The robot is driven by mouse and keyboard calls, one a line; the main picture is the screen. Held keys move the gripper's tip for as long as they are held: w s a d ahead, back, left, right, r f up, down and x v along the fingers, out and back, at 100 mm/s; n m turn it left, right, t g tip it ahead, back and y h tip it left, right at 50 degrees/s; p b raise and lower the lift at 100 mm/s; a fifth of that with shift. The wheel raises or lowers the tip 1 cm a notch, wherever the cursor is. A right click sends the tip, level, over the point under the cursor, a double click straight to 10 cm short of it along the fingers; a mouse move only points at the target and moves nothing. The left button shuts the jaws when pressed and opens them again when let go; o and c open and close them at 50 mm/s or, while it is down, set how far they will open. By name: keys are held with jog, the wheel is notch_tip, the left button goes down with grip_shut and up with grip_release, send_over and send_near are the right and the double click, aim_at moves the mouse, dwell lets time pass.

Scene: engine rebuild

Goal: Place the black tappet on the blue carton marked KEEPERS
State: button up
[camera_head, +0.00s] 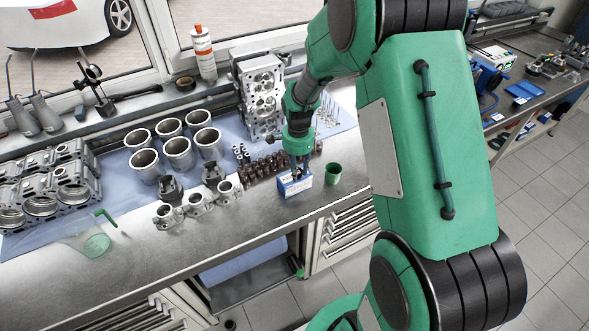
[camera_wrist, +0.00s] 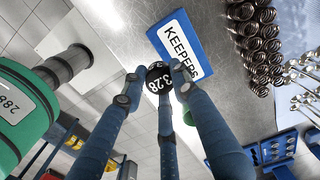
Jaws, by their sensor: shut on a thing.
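The black tappet (camera_wrist: 157,76), with white digits reading about "3.28" on its face, is gripped between the blue fingers of my gripper (camera_wrist: 156,88) in the wrist view. The blue carton (camera_wrist: 183,43) has a white KEEPERS label and lies on the metal bench top. In the wrist view the tappet appears just beside the carton's edge, partly overlapping it; its height is hard to tell. In the head view my gripper (camera_head: 298,170) is right at the carton (camera_head: 293,187), pointing down and partly in front of it. The tappet cannot be made out there.
A green cup (camera_head: 333,173) stands right of the carton. Rows of springs and small parts (camera_head: 264,167) lie behind and left of it. Metal cylinder liners (camera_head: 178,153) stand farther left. The bench's front edge is close, with free top at front left.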

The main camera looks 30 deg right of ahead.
jog(key=shift+w+d+f, duration=0.1)
jog(key=shift+w+d, duration=0.1)
jog(key=shift+w, duration=0.6)
jog(key=shift+w+d+f, duration=0.1)
jog(key=shift+w+d, duration=0.05)
jog(key=shift+w, duration=0.65)
jog(key=shift+w, duration=0.4)
jog(key=shift+f, duration=1.7)
jog(key=shift+f, duration=0.15)
jog(key=o, duration=1.1)
jog(key=shift+o, duration=0.2)
notch_tip(320, 180, up, 12)
